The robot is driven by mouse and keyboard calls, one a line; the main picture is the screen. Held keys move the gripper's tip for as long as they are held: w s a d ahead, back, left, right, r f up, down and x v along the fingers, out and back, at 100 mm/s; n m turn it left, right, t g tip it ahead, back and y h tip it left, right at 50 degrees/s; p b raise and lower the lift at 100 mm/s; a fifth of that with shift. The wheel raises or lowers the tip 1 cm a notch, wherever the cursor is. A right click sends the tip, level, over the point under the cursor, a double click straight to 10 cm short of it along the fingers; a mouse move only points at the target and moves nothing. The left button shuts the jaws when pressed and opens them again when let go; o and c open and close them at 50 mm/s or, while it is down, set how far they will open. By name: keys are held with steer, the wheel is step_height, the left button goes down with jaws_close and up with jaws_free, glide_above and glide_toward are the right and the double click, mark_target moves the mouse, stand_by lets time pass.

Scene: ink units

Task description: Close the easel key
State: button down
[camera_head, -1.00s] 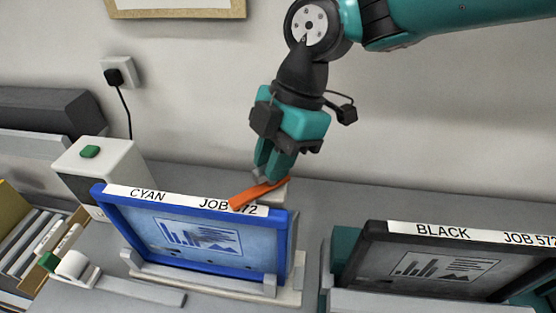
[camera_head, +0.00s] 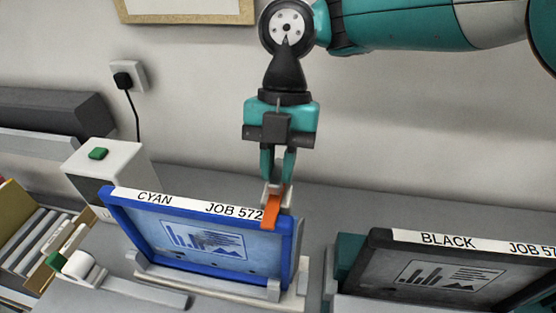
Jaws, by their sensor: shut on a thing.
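The easel key looks like an orange lever (camera_head: 271,217) at the top right corner of the blue framed screen (camera_head: 112,212) labelled CYAN JOB 572. My gripper (camera_head: 277,187) points down above that corner and is shut on the orange lever. The lever's free end points toward the camera, just right of the label. The fingers hide its far end and its pivot. The blue frame stands tilted back on a pale easel (camera_head: 205,284).
A black framed screen (camera_head: 376,262) labelled BLACK JOB 57 stands to the right, across a gap. A white box with a green button (camera_head: 98,154) is behind left.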

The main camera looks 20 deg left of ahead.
steer(key=shift+r+n, duration=0.15)
steer(key=shift+n, duration=0.15)
steer(key=c, duration=1)
jaws_free()
steer(key=shift+c, duration=0.2)
